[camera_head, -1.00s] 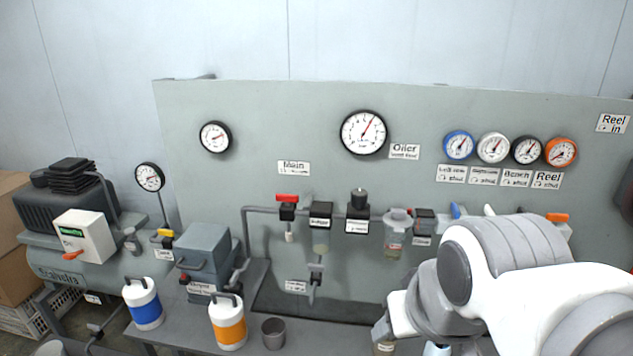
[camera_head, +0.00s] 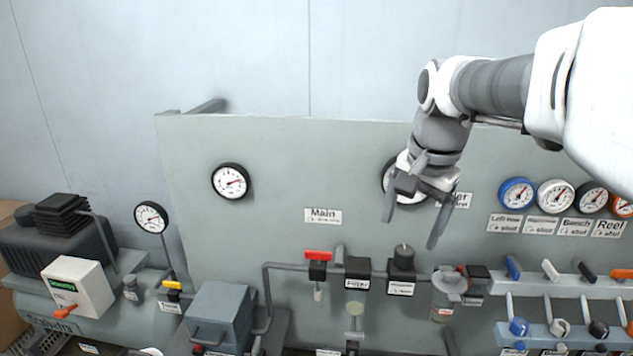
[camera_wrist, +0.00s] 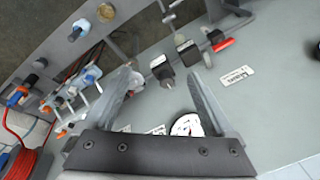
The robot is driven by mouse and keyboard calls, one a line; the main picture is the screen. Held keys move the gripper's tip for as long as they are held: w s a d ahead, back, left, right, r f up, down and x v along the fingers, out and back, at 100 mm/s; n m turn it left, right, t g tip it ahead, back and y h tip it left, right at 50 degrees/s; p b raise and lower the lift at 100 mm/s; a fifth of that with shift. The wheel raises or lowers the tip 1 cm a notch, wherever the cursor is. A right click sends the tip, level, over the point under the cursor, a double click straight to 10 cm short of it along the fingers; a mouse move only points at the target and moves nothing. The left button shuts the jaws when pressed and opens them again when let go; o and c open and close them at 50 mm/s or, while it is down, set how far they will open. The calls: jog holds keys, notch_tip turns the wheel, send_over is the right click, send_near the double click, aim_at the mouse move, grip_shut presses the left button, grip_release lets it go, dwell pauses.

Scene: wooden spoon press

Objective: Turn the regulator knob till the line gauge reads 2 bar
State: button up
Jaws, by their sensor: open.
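The regulator knob (camera_head: 404,252) is a dark upright cylinder on a black labelled block in the pipe run. It also appears in the wrist view (camera_wrist: 166,81), between the fingers. My gripper (camera_head: 412,226) is open and empty, its fingers pointing down above the knob and apart from it. The large white gauge (camera_head: 387,176), apparently the line gauge, is on the panel behind my gripper and mostly covered; its reading is hidden. Part of its dial shows in the wrist view (camera_wrist: 187,125), too small to read.
A red-handled valve (camera_head: 318,256) and a black filter block (camera_head: 358,268) stand left of the knob. An oiler bowl (camera_head: 442,303) stands right. Several small gauges and coloured levers are farther right. The wall above the panel is clear.

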jog(key=w+d+m+g+p, duration=0.1)
jog(key=w+d+m+p, duration=0.2)
jog(key=w, duration=0.6)
jog(key=m+g+p, duration=0.2)
jog(key=m, duration=0.4)
send_near(405, 250)
notch_tip(405, 250, down, 11)
jog(key=shift+r, duration=0.1)
jog(key=c, duration=1.4)
jog(key=shift+o, duration=0.2)
